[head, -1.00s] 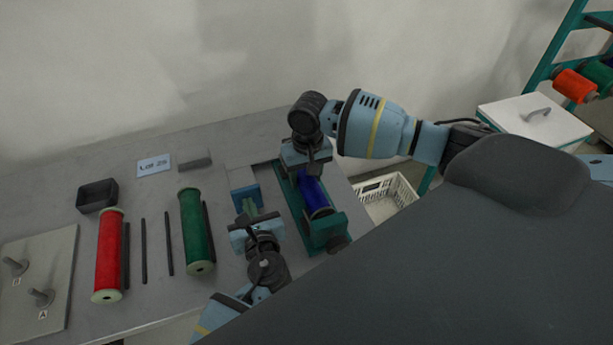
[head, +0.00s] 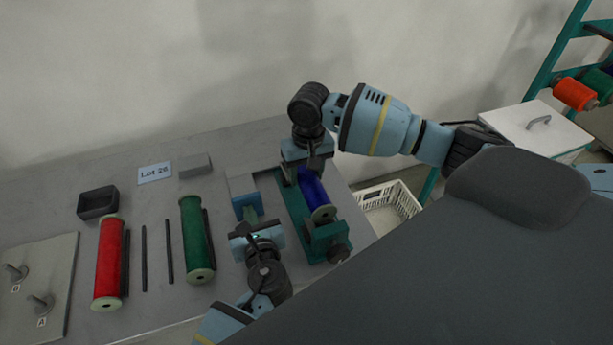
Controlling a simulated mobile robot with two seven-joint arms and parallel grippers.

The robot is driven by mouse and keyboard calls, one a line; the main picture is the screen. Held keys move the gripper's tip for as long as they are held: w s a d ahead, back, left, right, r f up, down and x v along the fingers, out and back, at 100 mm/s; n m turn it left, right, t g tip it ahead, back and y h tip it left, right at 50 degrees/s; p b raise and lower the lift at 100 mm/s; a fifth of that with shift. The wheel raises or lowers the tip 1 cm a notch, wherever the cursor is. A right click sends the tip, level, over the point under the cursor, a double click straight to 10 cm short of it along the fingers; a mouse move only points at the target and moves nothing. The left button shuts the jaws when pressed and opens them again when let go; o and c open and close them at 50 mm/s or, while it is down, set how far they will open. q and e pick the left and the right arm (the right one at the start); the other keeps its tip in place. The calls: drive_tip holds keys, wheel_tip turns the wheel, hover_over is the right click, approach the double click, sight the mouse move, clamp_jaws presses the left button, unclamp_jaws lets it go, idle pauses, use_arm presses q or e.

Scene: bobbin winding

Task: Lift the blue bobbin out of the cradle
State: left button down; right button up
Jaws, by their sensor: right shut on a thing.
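The blue bobbin (head: 313,189) lies lengthwise over the green cradle (head: 296,209), its pale near end disc showing just above the cradle's near end block. It seems slightly raised, but I cannot tell whether it is fully clear of the cradle. My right gripper (head: 312,170) points down at the bobbin's far end and is shut on it; its fingertips are partly hidden. My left gripper (head: 250,216) is left of the cradle, close to a small blue block (head: 245,200). Its finger gap is unclear.
A red bobbin (head: 108,262) and a green bobbin (head: 196,240) lie to the left, with dark rods between them. A dark open box (head: 97,203), a grey block (head: 195,165) and a switch panel (head: 38,285) are further out. A white basket (head: 392,208) stands right of the table.

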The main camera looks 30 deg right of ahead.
use_arm(q)
drive_tip(key=shift+d+r, duration=0.2)
drive_tip(key=shift+d, duration=0.05)
use_arm(e)
drive_tip(key=shift+r, duration=3.15)
use_arm(q)
drive_tip(key=shift+s, duration=0.2)
drive_tip(key=shift+s+a+f, duration=0.1)
drive_tip(key=shift+s+a, duration=0.2)
drive_tip(key=shift+s, duration=0.45)
drive_tip(key=shift+s+a+f, duration=0.1)
drive_tip(key=shift+s+a, duration=0.15)
drive_tip(key=shift+s, duration=0.45)
drive_tip(key=shift+f+v, duration=0.15)
drive_tip(key=shift+v, duration=0.7)
drive_tip(key=shift+f+v, duration=0.15)
drive_tip(key=shift+v, duration=0.7)
use_arm(e)
drive_tip(key=shift+f, duration=0.1)
use_arm(q)
drive_tip(key=shift+s, duration=0.1)
drive_tip(key=shift+r, duration=0.15)
wheel_tip(320, 180, up, 10)
